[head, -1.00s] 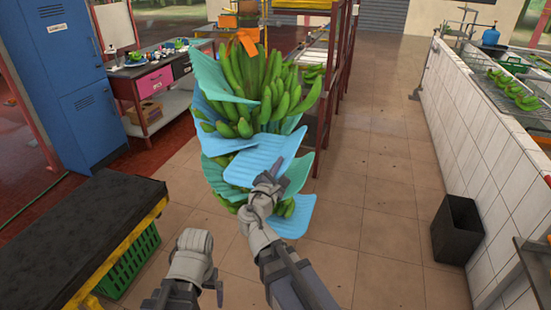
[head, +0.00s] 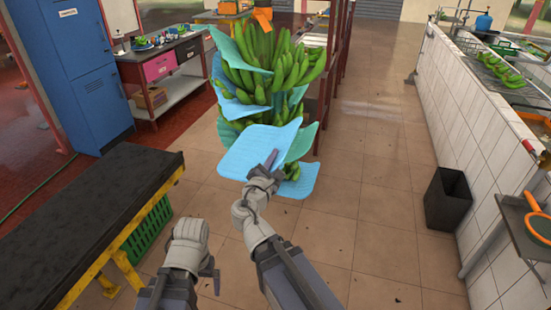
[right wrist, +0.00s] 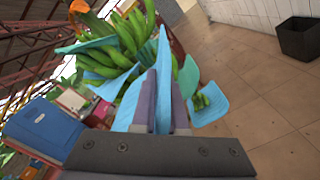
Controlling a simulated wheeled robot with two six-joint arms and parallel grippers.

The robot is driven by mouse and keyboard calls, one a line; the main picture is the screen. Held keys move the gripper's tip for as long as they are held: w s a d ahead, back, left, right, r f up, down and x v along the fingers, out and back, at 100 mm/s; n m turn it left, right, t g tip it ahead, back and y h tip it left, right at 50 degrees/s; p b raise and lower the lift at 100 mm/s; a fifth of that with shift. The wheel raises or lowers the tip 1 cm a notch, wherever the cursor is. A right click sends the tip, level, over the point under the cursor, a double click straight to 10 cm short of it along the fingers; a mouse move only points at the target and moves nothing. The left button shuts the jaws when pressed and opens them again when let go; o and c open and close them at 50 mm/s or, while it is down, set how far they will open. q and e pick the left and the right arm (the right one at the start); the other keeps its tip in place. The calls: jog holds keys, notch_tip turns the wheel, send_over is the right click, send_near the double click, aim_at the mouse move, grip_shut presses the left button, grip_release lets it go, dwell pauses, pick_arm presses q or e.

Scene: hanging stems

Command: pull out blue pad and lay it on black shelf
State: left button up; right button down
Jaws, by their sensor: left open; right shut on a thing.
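A light blue pad (head: 250,150) sticks out from the front of a hanging green banana bunch (head: 265,60). My right gripper (head: 271,160) is shut on its near edge. In the right wrist view, the pad (right wrist: 163,75) stands between the two fingers (right wrist: 160,112). Whether its far edge still touches the bunch is hidden. My left gripper (head: 213,270) is open and empty, low in front, to the right of the black shelf. The black shelf (head: 90,205) is a bare, dark top on a yellow frame at the left.
Other blue and green pads (head: 298,182) remain among the bananas. A green crate (head: 148,228) sits under the shelf. A blue cabinet (head: 75,85) and a desk (head: 165,60) stand behind. A black bin (head: 447,199) stands right by the tiled wall. Open floor lies between.

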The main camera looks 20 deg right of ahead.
jog(key=shift+s+a, duration=0.2)
jog(key=shift+s, duration=0.1)
jog(key=shift+r, duration=0.15)
jog(key=shift+r+p, duration=0.3)
jog(key=shift+p, duration=0.15)
